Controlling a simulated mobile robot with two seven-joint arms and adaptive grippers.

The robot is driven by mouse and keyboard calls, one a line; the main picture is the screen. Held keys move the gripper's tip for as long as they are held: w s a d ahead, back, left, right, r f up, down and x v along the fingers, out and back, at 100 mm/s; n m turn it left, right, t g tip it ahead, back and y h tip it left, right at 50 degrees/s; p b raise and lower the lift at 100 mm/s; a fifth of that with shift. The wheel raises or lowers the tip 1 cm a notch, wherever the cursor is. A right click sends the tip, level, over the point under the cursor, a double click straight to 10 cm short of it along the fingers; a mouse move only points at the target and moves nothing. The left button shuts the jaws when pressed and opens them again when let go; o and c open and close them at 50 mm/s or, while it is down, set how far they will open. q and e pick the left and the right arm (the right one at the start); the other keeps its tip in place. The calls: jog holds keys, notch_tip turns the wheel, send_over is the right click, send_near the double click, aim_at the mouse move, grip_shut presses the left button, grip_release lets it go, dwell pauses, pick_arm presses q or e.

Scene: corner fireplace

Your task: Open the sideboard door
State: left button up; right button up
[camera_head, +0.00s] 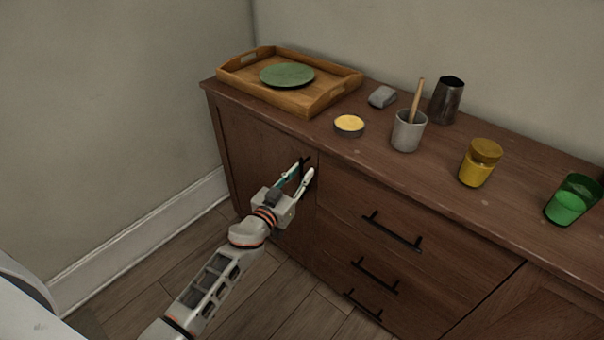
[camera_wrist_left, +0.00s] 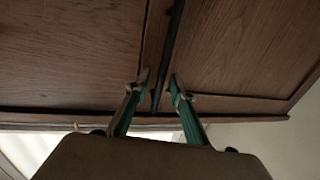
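The sideboard (camera_head: 440,196) is dark brown wood and stands along the wall. Its left door (camera_head: 243,150) looks shut, flush with the front. The door's black bar handle (camera_head: 304,161) is near the door's right edge, partly hidden by my fingers. My left gripper (camera_head: 302,172) is at this handle with its fingers apart. In the left wrist view, the dark handle (camera_wrist_left: 171,42) runs between the two fingertips (camera_wrist_left: 159,82), with a gap visible on each side. The wooden door panel (camera_wrist_left: 75,55) also fills much of that view. My right gripper is out of view.
On top stand a wooden tray (camera_head: 331,95) with a green plate (camera_head: 287,74), a yellow-topped tin (camera_head: 349,124), a grey cup (camera_head: 408,135), a dark vase (camera_head: 446,100), a yellow jar (camera_head: 477,170) and a green glass (camera_head: 571,200). Drawers with black handles (camera_head: 392,232) are right of the door.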

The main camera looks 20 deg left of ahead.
pick_arm(q)
jog(key=shift+w, duration=0.3)
grip_shut()
